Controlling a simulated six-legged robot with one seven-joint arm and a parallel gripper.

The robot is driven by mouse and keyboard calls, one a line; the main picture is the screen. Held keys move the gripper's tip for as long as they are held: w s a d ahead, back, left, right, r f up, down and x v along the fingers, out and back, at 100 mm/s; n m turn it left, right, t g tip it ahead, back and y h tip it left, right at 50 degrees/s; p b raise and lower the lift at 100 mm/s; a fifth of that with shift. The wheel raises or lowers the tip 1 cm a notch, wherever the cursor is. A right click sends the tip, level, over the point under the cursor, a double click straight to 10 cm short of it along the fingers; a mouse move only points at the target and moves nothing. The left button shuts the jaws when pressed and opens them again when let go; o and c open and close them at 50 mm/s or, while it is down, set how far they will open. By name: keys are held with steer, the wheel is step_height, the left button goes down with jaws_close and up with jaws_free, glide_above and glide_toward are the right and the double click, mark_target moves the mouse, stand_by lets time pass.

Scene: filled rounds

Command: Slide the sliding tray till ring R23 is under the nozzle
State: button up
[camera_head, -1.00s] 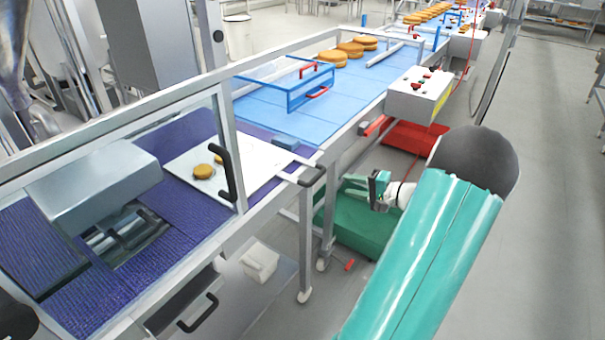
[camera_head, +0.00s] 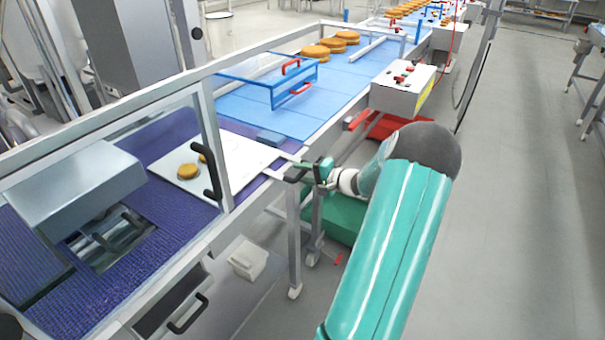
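The sliding tray (camera_head: 238,172) is a flat white plate lying on the purple belt, partly behind the clear guard. Two golden rounds (camera_head: 187,171) sit on its left part, one partly hidden by the guard post. No ring label can be read, so I cannot tell which place is R23. A grey metal housing (camera_head: 75,190) stands left of the tray; I cannot make out a nozzle tip. A dark bar handle (camera_head: 297,172) is at the tray's right end. My gripper (camera_head: 312,171) is at this handle; whether its fingers are closed around it is too small to tell.
The guard's post and black handle (camera_head: 210,170) stand in front of the tray. A blue frame gate (camera_head: 290,82) crosses the light-blue belt behind. A control box (camera_head: 402,88) stands at the belt's right side. A green crate (camera_head: 343,220) is below my gripper.

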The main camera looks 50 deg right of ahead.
steer(key=shift+w, duration=0.1)
jaws_close()
steer(key=shift+a, duration=0.15)
